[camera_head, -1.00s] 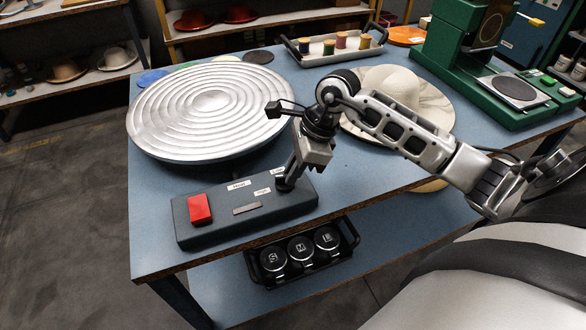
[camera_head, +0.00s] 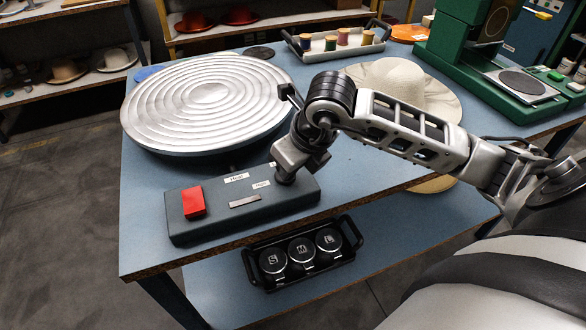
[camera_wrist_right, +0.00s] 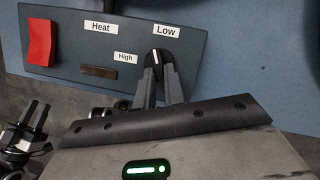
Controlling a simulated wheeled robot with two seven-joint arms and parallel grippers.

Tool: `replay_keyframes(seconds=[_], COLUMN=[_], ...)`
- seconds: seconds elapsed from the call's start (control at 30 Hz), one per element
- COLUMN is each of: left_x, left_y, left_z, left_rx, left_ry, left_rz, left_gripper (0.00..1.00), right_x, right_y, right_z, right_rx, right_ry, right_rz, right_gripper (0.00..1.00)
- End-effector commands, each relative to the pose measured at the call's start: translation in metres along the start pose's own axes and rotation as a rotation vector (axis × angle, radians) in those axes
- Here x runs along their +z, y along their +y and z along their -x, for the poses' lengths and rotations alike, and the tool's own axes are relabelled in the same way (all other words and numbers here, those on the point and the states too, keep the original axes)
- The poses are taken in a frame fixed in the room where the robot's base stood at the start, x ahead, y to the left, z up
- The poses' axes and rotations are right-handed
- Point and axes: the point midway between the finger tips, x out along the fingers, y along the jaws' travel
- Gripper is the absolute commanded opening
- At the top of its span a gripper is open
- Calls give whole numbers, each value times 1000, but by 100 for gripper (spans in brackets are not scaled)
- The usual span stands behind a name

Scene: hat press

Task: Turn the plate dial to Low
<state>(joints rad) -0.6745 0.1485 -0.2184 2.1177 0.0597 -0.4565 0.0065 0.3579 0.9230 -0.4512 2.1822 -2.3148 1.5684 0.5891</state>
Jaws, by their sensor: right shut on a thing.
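The plate dial (camera_wrist_right: 153,57) is a dark round knob with a white mark, on the right part of the dark control box (camera_head: 205,226). "Low" (camera_wrist_right: 166,31) is printed above it and "High" (camera_wrist_right: 125,57) to its left in the right wrist view. The white mark points roughly up, toward the Low label. My right gripper (camera_wrist_right: 160,78) is shut on the dial from the near side. In the head view my right gripper (camera_head: 287,173) hides most of the dial. My left gripper (camera_wrist_right: 34,112) shows at the lower left of the right wrist view, fingers apart and empty.
A red switch (camera_head: 194,201) and a slot sit left on the box. The ridged round plate (camera_head: 205,105) stands behind it. A cream hat (camera_head: 400,82), a spool tray (camera_head: 340,48) and a green press (camera_head: 455,50) are farther back. A black carrier (camera_head: 303,253) sits on the lower shelf.

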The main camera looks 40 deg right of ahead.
Motion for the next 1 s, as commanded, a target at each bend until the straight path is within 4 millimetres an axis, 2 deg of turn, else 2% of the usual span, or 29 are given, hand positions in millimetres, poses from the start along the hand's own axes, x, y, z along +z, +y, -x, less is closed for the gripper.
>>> replay_keyframes(seconds=[0.2,0.5,1.0], left_x=[1,4,2], left_y=[2,2,2], left_z=[-3,-4,-4], left_rx=[5,9,10], left_ry=[16,18,26], left_rz=[24,35,37], left_gripper=[36,36,36], right_x=[1,2,2], right_y=[4,6,7], right_z=[-1,0,0], right_rx=[-68,-133,-159], right_ry=[-4,-3,-2], right_rz=[-164,-321,-386], right_gripper=[0,0,0])
